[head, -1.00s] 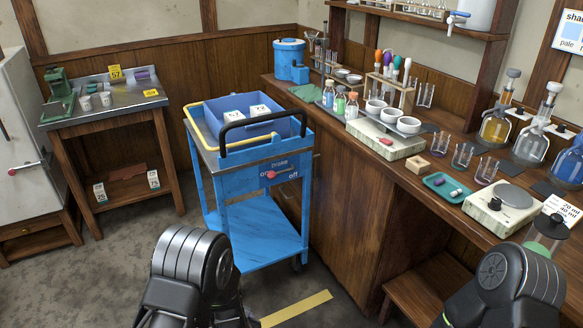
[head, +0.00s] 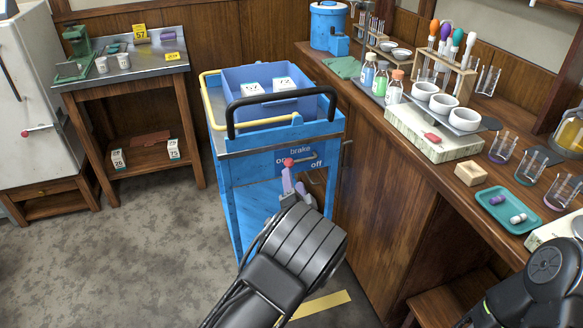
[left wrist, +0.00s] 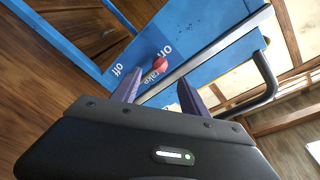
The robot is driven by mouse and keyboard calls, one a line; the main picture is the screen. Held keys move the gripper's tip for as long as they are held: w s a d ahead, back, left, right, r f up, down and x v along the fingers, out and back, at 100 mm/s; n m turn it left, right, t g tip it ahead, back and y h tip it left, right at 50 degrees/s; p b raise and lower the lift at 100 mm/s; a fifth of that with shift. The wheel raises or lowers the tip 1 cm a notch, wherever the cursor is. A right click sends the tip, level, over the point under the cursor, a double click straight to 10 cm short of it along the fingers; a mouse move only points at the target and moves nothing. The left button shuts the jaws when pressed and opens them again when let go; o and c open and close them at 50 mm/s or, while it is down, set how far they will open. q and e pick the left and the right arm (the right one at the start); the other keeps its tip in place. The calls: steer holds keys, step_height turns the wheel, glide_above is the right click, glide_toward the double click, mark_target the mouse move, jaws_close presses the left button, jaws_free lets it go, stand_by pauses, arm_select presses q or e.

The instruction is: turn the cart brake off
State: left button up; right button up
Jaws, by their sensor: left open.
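The blue cart (head: 232,190) stands in the middle of the head view. Its front panel carries the brake (head: 300,163), with "on" at the left and "off" at the right. The red brake knob (head: 289,162) is at the "on" side. My left gripper (head: 293,180) is open just in front of the panel, partly covering it. In the left wrist view, the red knob (left wrist: 159,63) shows ahead of and between the open fingers (left wrist: 159,78); I cannot tell whether they touch it. My right arm shows at the lower right, its gripper out of view.
A blue bin (head: 270,95) with white boxes sits on the cart behind a black handle (head: 280,97). The wooden counter (head: 440,185) with glassware stands close on the right. A side table (head: 120,72) stands back left. The floor left of the cart is clear.

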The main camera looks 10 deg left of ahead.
mark_target(290, 166)
arm_select(q)
steer(key=x, duration=0.7)
steer(key=shift+w+a, duration=0.1)
jaws_close()
stand_by(0.4)
stand_by(0.9)
